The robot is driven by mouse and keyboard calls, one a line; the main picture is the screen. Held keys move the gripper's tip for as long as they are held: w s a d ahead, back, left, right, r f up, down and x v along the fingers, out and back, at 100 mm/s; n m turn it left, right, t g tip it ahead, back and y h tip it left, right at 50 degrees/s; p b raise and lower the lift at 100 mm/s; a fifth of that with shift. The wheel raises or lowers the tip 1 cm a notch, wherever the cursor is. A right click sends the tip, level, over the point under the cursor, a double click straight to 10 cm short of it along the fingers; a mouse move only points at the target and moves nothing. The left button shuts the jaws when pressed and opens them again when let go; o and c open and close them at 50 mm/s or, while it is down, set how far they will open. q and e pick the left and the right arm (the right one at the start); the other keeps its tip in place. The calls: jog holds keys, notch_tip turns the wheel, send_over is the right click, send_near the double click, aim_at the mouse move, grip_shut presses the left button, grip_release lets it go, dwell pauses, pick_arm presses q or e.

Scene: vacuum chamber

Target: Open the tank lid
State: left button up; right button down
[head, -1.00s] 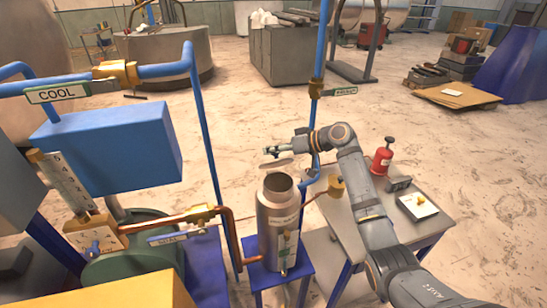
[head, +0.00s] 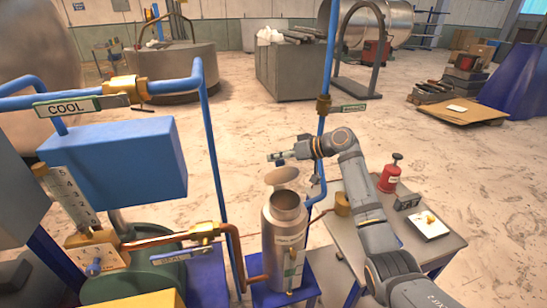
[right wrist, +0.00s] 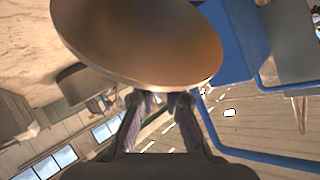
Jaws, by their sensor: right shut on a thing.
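The tank (head: 284,240) is a grey metal cylinder with a label, standing upright on a blue stand. Its mouth shows at the top. The lid (head: 281,178) is a pale round disc, tilted, just above the tank's mouth and apart from its rim in the head view. In the right wrist view the lid (right wrist: 140,45) fills the upper middle. My right gripper (head: 276,158) is above the tank, shut on the lid. Its fingers (right wrist: 158,105) reach the lid's near side; the exact grip point is hidden behind the disc. My left gripper is not in view.
A blue pipe (head: 323,120) rises behind the tank. Copper pipe (head: 235,250) and a blue box (head: 115,160) stand left. Open floor lies beyond.

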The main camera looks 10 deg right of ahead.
jog(key=shift+s+d+f, duration=0.1)
jog(key=shift+d+f, duration=0.2)
jog(key=shift+f, duration=0.6)
jog(key=c, duration=1.6)
grip_release()
jog(key=shift+d, duration=0.1)
jog(key=shift+c, duration=0.2)
jog(key=o, duration=0.6)
jog(key=shift+w+d+f, duration=0.2)
jog(key=shift+w+d, duration=0.05)
jog(key=shift+w, duration=0.1)
jog(key=shift+r, duration=0.15)
jog(key=shift+a+r, duration=0.1)
jog(key=shift+s+d+r+p, duration=0.6)
jog(key=shift+d+r+p, duration=0.15)
jog(key=shift+d+r, duration=0.65)
jog(key=shift+s+d+r+p, duration=0.65)
jog(key=shift+d+r, duration=0.5)
jog(key=shift+d, duration=0.35)
jog(key=shift+s+d+r+p, duration=0.5)
jog(key=shift+d+r+p, duration=0.3)
jog(key=shift+d+r, duration=0.6)
